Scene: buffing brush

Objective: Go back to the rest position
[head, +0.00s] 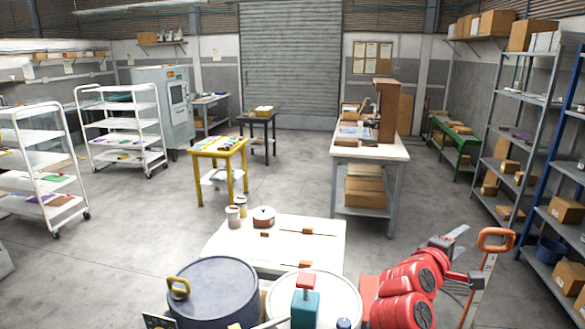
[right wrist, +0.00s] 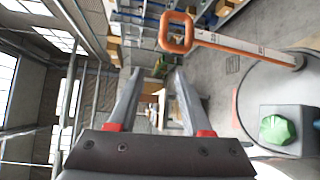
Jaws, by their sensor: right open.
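My right arm rises at the bottom right of the head view, with red links. Its gripper (head: 456,242) is raised in the air, grey and partly overlapped by the arm. In the right wrist view the gripper (right wrist: 158,80) has its two grey fingers well apart, with nothing between them. My left gripper cannot be made out in the head view. I cannot pick out a buffing brush for certain. Small brown-orange blocks on thin rods (head: 305,231) lie on the white table (head: 225,246), apart from my right gripper.
An orange loop handle (head: 496,239) on a pale shaft stands close to my right gripper; it also shows in the wrist view (right wrist: 176,32). A dark drum (head: 212,285) and a white drum bearing a teal block (head: 306,308) stand in front. Shelves (head: 520,95) line the right.

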